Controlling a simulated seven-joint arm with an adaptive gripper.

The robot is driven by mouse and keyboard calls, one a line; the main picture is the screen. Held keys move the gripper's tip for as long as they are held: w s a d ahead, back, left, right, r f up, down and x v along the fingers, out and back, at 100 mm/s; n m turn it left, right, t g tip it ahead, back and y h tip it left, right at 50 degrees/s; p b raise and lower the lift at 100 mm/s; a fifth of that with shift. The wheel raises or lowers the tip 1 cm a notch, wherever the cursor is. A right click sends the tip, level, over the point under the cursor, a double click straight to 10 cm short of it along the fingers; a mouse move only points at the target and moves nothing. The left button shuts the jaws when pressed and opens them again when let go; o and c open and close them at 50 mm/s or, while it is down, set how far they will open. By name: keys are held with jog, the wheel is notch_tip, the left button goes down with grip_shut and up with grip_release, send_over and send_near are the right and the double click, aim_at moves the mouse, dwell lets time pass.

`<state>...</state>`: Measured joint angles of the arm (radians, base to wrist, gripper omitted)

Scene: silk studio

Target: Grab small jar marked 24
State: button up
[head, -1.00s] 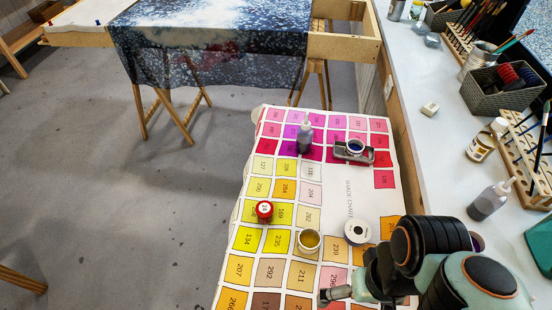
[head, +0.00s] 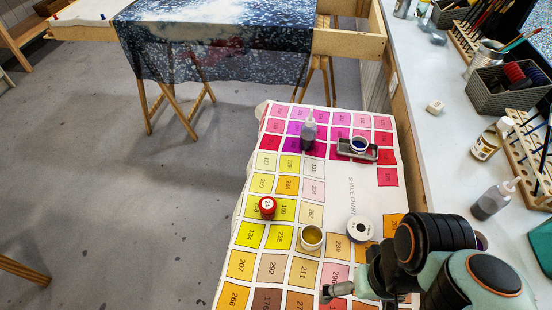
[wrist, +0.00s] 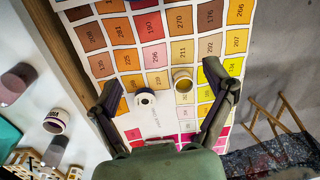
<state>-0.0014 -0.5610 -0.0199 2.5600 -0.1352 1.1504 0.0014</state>
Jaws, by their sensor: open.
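A small jar with a red lid and a white label patch (head: 267,207) stands on the shade chart, on the yellow squares at the left; the patch appears to read 24. I cannot make the jar out in the wrist view, where my right-hand finger covers part of the chart. My gripper (head: 336,291) is low in the head view, to the right of and nearer than the jar, and apart from it. In the wrist view my gripper (wrist: 162,78) has its fingers spread wide with nothing held between them.
An open jar of yellow-brown contents (head: 311,237) and a white spool (head: 361,228) stand near the red-lidded jar. A dark bottle (head: 308,137) and a small tray with a jar (head: 357,150) are farther back. A cluttered counter (head: 428,150) runs along the right.

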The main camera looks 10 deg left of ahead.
jog(key=w+r+m+t, duration=0.4)
jog(key=w, duration=0.8)
jog(key=w+a+t, duration=0.1)
jog(key=w+a, duration=0.1)
jog(key=w, duration=0.6)
jog(key=n+g, duration=0.1)
send_over(268, 209)
jog(key=w+d, duration=0.4)
jog(key=w, duration=0.1)
notch_tip(268, 209, down, 14)
jog(key=r, duration=0.1)
jog(key=s+a+f, duration=0.1)
jog(key=f, duration=0.2)
jog(key=s+a+f+n+g, duration=0.1)
jog(key=a+f, duration=0.1)
jog(key=f, duration=0.1)
jog(key=s+a+f+g, duration=0.1)
jog(key=s+f, duration=0.1)
jog(key=f, duration=0.1)
jog(key=shift+a+f+n+h, duration=0.25)
jog(key=shift+n+h, duration=0.15)
jog(key=f, duration=0.6)
jog(key=shift+w, duration=0.35)
jog(key=c, duration=1.3)
